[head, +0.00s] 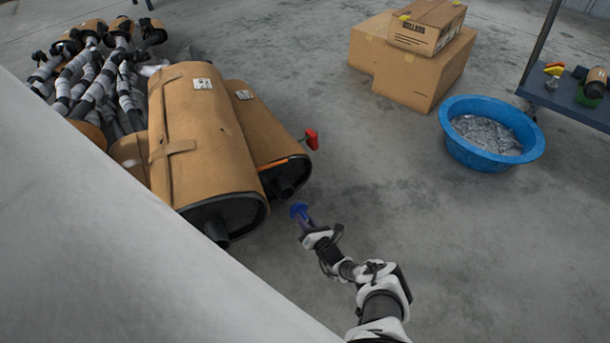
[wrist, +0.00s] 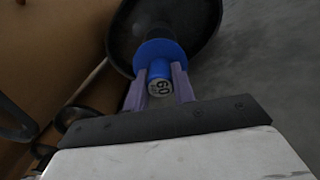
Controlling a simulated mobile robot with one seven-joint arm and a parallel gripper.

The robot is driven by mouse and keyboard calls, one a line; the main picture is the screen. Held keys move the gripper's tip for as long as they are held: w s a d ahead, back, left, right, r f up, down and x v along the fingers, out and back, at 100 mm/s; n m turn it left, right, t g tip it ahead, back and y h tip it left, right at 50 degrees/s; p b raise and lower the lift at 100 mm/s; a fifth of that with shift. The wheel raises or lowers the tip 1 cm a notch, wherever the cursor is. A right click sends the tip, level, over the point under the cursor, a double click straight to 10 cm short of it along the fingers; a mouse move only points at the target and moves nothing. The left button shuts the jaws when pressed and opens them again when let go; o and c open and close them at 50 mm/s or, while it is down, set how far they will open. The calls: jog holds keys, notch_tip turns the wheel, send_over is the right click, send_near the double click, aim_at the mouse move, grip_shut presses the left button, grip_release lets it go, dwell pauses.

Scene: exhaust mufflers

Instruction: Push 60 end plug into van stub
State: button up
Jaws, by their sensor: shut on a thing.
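The blue end plug (head: 299,211) has a round flange; it also shows in the wrist view (wrist: 158,55), with a label reading 60 on its near end. My gripper (head: 305,224) is shut on the plug, with one purple finger on each side in the wrist view (wrist: 160,85). Two brown-wrapped mufflers with black ends lie to its left. The rear muffler (head: 262,130) has a dark stub (head: 286,190), a little left of and above the plug in the head view. The front muffler (head: 190,130) has another stub (head: 216,232). I cannot tell which is the van's. The flange hides what lies directly behind it.
More wrapped mufflers and pipes (head: 90,80) lie at the back left. A red piece (head: 311,139) sticks out beside the rear muffler. Cardboard boxes (head: 410,75), a blue tub (head: 480,160) and a blue cart (head: 570,100) stand right. The floor between is clear.

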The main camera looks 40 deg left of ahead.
jog(key=shift+d+r, duration=0.1)
jog(key=shift+d, duration=0.05)
jog(key=shift+w+a+f+b, duration=0.2)
jog(key=shift+w+a+b, duration=0.05)
jog(key=shift+a+b, duration=0.35)
jog(key=shift+b+x, duration=0.85)
jog(key=shift+x, duration=0.35)
jog(key=shift+b+x, duration=0.6)
jog(key=shift+x, duration=0.45)
jog(key=shift+r, duration=0.15)
jog(key=shift+w+a+b, duration=0.1)
jog(key=shift+a+b, duration=0.15)
jog(key=shift+b, duration=0.4)
jog(key=shift+b+x, duration=1.05)
jog(key=shift+x, duration=0.1)
